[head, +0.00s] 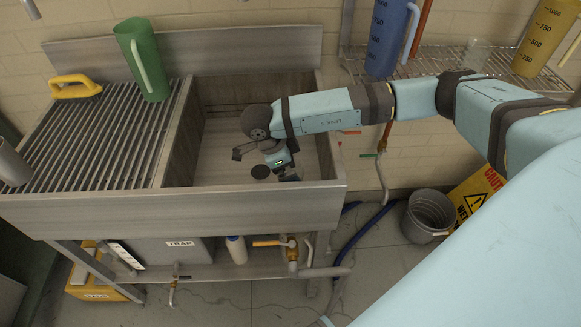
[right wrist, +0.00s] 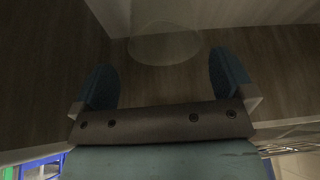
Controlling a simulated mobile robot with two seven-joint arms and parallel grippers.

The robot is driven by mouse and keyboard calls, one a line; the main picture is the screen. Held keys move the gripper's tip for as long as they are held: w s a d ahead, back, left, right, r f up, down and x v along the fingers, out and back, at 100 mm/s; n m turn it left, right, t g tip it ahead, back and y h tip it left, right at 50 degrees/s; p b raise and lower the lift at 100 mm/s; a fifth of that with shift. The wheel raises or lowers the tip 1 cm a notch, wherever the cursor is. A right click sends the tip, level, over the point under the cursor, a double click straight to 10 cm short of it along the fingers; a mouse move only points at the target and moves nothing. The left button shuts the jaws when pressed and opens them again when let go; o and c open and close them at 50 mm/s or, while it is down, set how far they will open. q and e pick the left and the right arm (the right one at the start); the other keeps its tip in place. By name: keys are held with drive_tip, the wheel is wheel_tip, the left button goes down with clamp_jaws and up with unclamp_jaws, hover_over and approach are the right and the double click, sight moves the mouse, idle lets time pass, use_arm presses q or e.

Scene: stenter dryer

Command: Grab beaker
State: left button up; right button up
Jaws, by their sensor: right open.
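My right gripper (head: 264,166) reaches down into the right-hand sink basin, its fingers spread apart. In the right wrist view, the two blue fingers (right wrist: 167,84) are open with nothing between them. Just beyond their tips is a faint, see-through round shape (right wrist: 166,44), which looks like a clear glass beaker. It appears apart from the fingers. In the head view I cannot make it out in the basin. Another small clear vessel (head: 475,54) stands on the wire shelf at the upper right. My left gripper is not in view.
The metal sink (head: 270,199) has raised walls around the gripper. Blue (head: 388,38) and yellow (head: 545,38) jugs stand on the shelf. A grey bucket (head: 428,215) is on the floor.

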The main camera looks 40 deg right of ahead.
drive_tip(key=shift+w+a+x, duration=0.1)
drive_tip(key=shift+w+x, duration=0.05)
drive_tip(key=shift+x, duration=0.75)
drive_tip(key=shift+w+a+x, duration=0.1)
drive_tip(key=shift+w+x, duration=0.05)
drive_tip(key=shift+x, duration=0.8)
drive_tip(key=shift+w+a+x, duration=0.1)
drive_tip(key=shift+w+x, duration=0.05)
drive_tip(key=shift+x, duration=0.75)
drive_tip(key=shift+f, duration=0.1)
drive_tip(key=c, duration=1)
